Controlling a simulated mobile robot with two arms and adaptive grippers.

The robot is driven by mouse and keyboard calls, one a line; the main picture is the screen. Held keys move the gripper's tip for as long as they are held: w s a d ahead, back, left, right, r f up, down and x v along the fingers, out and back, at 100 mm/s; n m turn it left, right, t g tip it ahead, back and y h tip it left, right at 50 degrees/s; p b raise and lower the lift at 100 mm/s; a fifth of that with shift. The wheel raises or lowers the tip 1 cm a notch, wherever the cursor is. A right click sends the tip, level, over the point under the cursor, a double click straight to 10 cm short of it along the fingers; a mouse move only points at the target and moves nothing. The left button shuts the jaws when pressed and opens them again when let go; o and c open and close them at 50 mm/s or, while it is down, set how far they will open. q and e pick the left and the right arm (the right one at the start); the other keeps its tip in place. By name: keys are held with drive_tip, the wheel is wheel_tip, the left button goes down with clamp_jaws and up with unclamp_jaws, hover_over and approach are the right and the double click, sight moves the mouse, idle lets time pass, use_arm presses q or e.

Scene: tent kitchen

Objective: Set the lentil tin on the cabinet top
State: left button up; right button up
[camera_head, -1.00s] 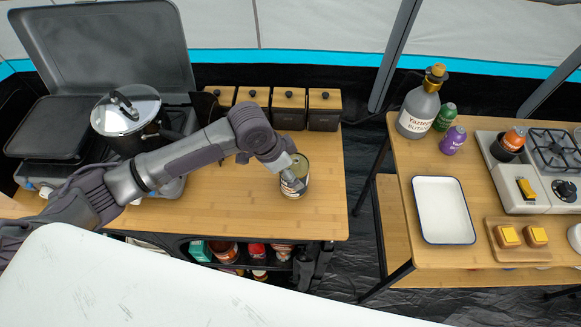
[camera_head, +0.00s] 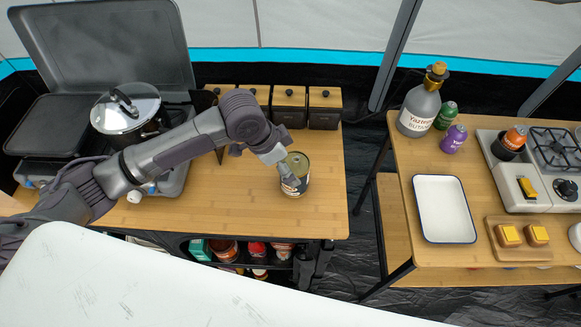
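The lentil tin (camera_head: 298,166), a small can with a metal lid and a dark and light label, stands upright on the wooden cabinet top (camera_head: 235,205), near its right end. My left gripper (camera_head: 290,180) comes in from the left, with its fingertips at the tin's left and front side, overlapping the label. The fingers are small and partly merge with the tin, so I cannot tell how far apart they are or whether they touch it. My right gripper is out of view.
Several dark canisters with wooden lids (camera_head: 290,97) line the back of the cabinet top. A pot (camera_head: 125,118) sits on the stove to the left. Across a gap, another table holds a white tray (camera_head: 443,210) and a bottle (camera_head: 418,108). Free wood lies left of the tin.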

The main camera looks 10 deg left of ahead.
use_arm(q)
drive_tip(key=v, duration=0.9)
drive_tip(key=shift+b, duration=0.35)
drive_tip(key=shift+s, duration=0.1)
